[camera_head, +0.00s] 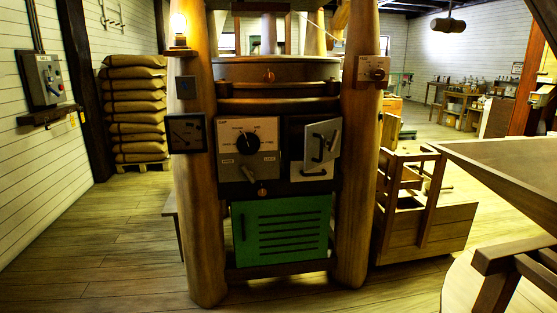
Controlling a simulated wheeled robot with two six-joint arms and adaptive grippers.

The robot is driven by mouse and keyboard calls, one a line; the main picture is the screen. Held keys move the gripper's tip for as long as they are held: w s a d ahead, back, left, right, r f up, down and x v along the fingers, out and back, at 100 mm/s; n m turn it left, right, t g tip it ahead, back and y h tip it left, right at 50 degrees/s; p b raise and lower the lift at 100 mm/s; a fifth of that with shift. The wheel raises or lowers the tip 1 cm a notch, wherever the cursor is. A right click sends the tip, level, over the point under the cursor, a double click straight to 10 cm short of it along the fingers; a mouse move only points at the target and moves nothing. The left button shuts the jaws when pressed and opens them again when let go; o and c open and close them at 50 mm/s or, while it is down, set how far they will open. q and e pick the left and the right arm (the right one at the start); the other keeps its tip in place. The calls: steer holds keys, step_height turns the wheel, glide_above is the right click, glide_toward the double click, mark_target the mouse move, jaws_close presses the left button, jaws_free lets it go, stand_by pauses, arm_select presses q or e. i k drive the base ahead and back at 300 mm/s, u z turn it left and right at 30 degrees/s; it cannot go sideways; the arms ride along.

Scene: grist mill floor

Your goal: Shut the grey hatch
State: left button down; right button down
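The grey hatch (325,138) is a small light grey door with a dark handle, on the right half of the mill's front panel. It stands at an angle to its dark frame and looks partly open, with a dark gap along its left side. How far it is open is hard to tell. Neither of my grippers is in view.
Left of the hatch is a control panel (236,165) with a black dial and a lever. A green louvred door (282,230) sits below. Wooden posts (203,230) flank the mill. A wooden bin (430,228) and table (515,165) stand right. Floor (110,255) at left is clear.

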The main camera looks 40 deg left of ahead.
mark_target(316, 154)
steer(key=z, duration=0.05)
steer(key=k, duration=0.55)
steer(key=u, duration=1.05)
steer(key=i, duration=1)
steer(key=u, duration=0.35)
